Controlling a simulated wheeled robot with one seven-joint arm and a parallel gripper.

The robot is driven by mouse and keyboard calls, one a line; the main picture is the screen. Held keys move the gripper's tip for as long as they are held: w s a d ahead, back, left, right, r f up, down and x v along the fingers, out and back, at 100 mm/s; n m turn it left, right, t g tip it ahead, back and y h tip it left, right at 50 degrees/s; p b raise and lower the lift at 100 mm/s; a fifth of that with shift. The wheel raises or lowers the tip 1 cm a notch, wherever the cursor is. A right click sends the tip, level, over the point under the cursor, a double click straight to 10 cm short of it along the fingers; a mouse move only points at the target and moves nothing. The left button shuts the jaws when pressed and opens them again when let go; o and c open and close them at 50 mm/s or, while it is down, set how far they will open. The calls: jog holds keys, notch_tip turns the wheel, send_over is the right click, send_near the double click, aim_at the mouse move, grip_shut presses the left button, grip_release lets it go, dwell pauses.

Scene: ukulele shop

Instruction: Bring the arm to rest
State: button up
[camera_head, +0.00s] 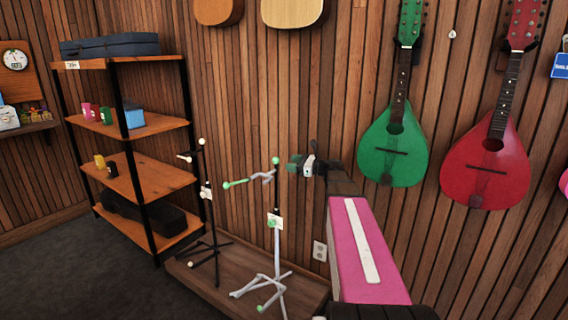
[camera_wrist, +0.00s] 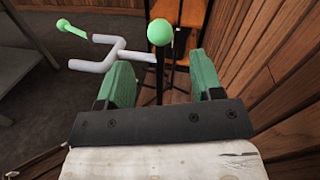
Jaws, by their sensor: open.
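My gripper (camera_head: 297,163) is at the end of my raised arm, in the middle of the head view, in front of the wood-panelled wall. In the wrist view my gripper (camera_wrist: 162,75) shows two green fingers spread apart, with nothing held between them. A white instrument stand (camera_head: 277,250) with green knobs stands just left of my gripper in the head view. Its grey yoke (camera_wrist: 105,52) and a green knob (camera_wrist: 160,32) show ahead of the fingers in the wrist view. They look apart from the fingers, but the depth is hard to tell.
A black stand (camera_head: 214,240) stands left of the white one on a low wooden platform (camera_head: 240,262). A shelf unit (camera_head: 148,124) holds cases and small boxes at the left. A green instrument (camera_head: 393,150) and a red instrument (camera_head: 487,165) hang on the wall at the right.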

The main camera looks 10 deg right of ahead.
jog(key=shift+s+d, duration=0.25)
jog(key=shift+d, duration=0.15)
jog(key=s+a+f+n+g+h, duration=0.3)
jog(key=s+a+f+n, duration=0.25)
jog(key=f, duration=0.35)
jog(key=s+a+f+n+g+h, duration=0.3)
jog(key=s+a+f+n, duration=0.15)
jog(key=s+f, duration=0.35)
jog(key=s+d+f+n+g+h, duration=0.2)
jog(key=s+f+n+g+h, duration=0.2)
jog(key=s+f+n+h, duration=0.5)
jog(key=s+f+n, duration=0.3)
jog(key=shift+s+d+n, duration=0.2)
jog(key=shift+s+n, duration=0.1)
jog(key=shift+s, duration=0.1)
jog(key=shift+o, duration=0.4)
dwell(0.6)
